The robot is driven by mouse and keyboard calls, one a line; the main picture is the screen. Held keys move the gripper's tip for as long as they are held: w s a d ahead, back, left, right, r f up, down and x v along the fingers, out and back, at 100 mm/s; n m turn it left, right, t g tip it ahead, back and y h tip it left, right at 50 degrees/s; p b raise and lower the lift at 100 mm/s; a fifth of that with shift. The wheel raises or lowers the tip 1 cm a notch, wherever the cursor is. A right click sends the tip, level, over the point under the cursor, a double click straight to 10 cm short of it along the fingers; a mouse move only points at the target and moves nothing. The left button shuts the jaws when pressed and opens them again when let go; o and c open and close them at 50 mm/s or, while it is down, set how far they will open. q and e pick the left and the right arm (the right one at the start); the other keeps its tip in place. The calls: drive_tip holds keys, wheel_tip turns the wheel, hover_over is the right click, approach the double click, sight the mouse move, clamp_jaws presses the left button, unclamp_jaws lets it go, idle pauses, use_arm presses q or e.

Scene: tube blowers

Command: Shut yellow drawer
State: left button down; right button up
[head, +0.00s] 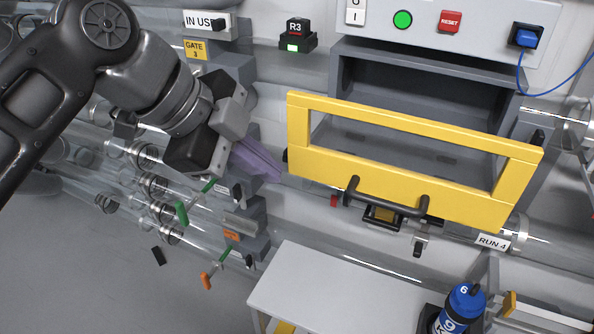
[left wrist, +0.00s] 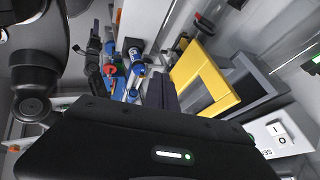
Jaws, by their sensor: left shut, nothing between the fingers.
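The yellow drawer front (head: 410,197) is an open frame with a black bar handle (head: 385,200) on its lower edge. The drawer stands pulled out from its grey housing (head: 430,75), and its grey inside shows behind the frame. In the left wrist view the yellow front (left wrist: 205,78) is right of the fingers. My left gripper (head: 268,167) is shut and empty, with purplish fingers pointing toward the drawer's left end. The tips look close to that end; contact cannot be told. The fingers also show in the left wrist view (left wrist: 161,92).
A control panel with a green button (head: 402,19) and a red reset button (head: 450,21) is above the housing. Clear tubes with gates run at left.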

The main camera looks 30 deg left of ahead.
sight(313, 179)
use_arm(q)
drive_tip(key=shift+w+d+f+b, duration=0.3)
drive_tip(key=shift+w+d+f, duration=0.2)
drive_tip(key=shift+w+f, duration=0.9)
drive_tip(key=shift+w+d+f+b, duration=0.25)
drive_tip(key=shift+w+d+f, duration=0.25)
drive_tip(key=shift+w+f, duration=0.9)
drive_tip(key=shift+w+d+f+b, duration=0.3)
drive_tip(key=shift+w+d+f, duration=0.2)
drive_tip(key=shift+w+f, duration=0.9)
drive_tip(key=shift+w+r, duration=0.25)
drive_tip(key=w+a+p, duration=0.1)
drive_tip(key=w+p, duration=0.3)
drive_tip(key=w, duration=1.5)
drive_tip(key=shift+a+r+p, duration=0.15)
drive_tip(key=shift+p, duration=0.2)
